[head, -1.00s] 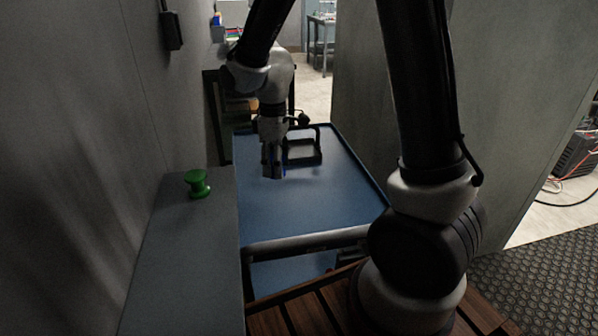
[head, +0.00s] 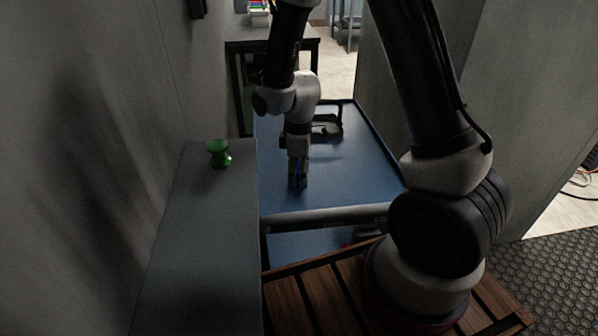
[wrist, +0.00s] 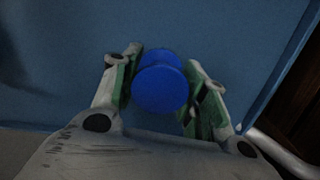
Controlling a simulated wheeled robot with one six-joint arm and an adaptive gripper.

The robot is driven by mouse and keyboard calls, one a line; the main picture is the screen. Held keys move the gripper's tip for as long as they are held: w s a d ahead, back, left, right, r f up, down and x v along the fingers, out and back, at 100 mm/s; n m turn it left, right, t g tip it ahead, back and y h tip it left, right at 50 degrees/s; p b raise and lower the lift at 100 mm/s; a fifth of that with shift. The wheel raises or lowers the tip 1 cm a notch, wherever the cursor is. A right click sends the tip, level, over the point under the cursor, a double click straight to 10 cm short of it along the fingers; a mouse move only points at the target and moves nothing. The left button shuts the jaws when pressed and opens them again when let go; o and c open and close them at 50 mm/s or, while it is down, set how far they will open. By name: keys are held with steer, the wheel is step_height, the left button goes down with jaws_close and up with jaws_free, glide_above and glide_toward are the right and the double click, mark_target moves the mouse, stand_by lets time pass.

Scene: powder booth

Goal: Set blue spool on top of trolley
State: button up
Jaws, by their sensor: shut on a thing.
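The blue spool (wrist: 161,86) is between the fingers of my gripper (wrist: 163,92) in the wrist view, its round end facing the camera. My gripper is shut on it. In the head view my gripper (head: 298,182) points down over the near part of the trolley's blue top (head: 350,165), and only a little of the blue spool (head: 299,168) shows between the fingers. I cannot tell whether the spool touches the trolley top.
A green spool (head: 219,153) stands on the grey ledge (head: 200,220) at the left. A dark frame-shaped object (head: 328,127) lies on the trolley behind my gripper. The trolley's handle bar (head: 325,217) runs along its near edge. The trolley top right of my gripper is clear.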

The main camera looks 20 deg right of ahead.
steer(key=o, duration=1.1)
steer(key=shift+f, duration=0.1)
steer(key=s+d+r+m+t, duration=0.1)
steer(key=d+r, duration=0.1)
steer(key=r, duration=0.7)
steer(key=s+d+r+m, duration=0.1)
steer(key=d+r+m, duration=0.1)
steer(key=r, duration=0.7)
steer(key=s+d+r+m+t, duration=0.1)
steer(key=s+d+r+m, duration=0.2)
steer(key=s, duration=0.2)
steer(key=s+d+r+m+t, duration=0.1)
steer(key=s+d+r+m, duration=0.2)
steer(key=s, duration=0.3)
steer(key=s+d+r+m+t, duration=0.1)
steer(key=s+d+r+m, duration=0.3)
steer(key=s+d, duration=0.1)
steer(key=shift+s+r, duration=0.3)
steer(key=shift+s, duration=0.3)
